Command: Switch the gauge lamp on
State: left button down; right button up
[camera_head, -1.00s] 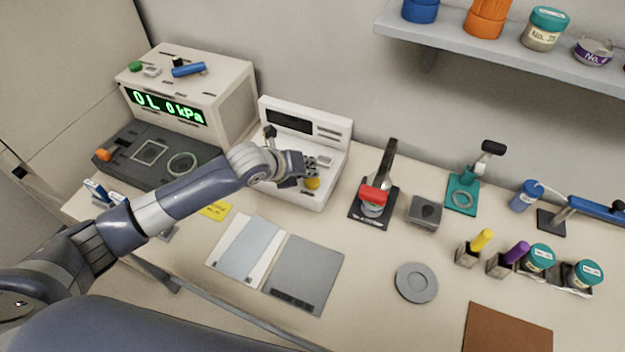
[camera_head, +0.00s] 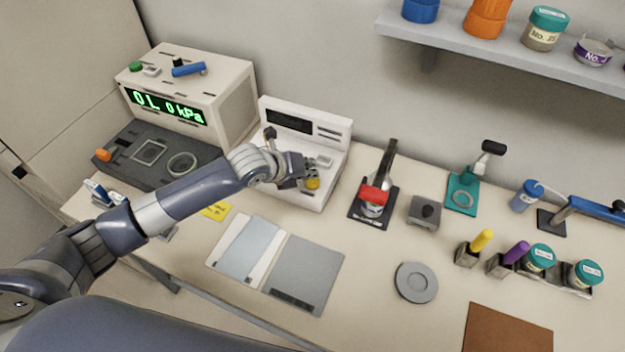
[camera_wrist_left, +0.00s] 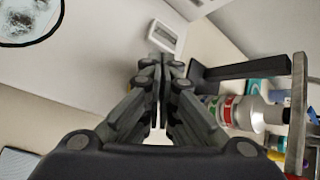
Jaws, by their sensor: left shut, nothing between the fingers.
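A white device (camera_head: 333,137) with a dark, unlit display panel stands against the wall; I cannot tell for certain that it is the gauge lamp. A small pale switch-like plate (camera_head: 323,160) is on its top and shows in the left wrist view (camera_wrist_left: 163,37). A yellow round part (camera_head: 313,184) sits at the device's front, partly hidden by my left gripper (camera_head: 314,172). That gripper is shut and empty. In the left wrist view its fingertips (camera_wrist_left: 161,62) are close below the plate; I cannot tell whether they touch. My right gripper is out of view.
A beige gauge box (camera_head: 185,90) with a lit green kPa display stands at the left, behind a dark panel (camera_head: 150,170). A grey folder (camera_head: 305,272) lies in front.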

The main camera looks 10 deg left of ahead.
pick_arm(q)
jog(key=shift+f, duration=0.35)
dwell(0.4)
jog(key=shift+f+b, duration=0.55)
jog(key=shift+f, duration=0.2)
dwell(0.4)
dwell(0.4)
jog(key=shift+r+p, duration=1.25)
jog(key=shift+r, duration=0.05)
jog(key=shift+r+p, duration=0.5)
jog(key=shift+r, duration=0.05)
notch_tip(320, 180, up, 4)
jog(key=p, duration=0.4)
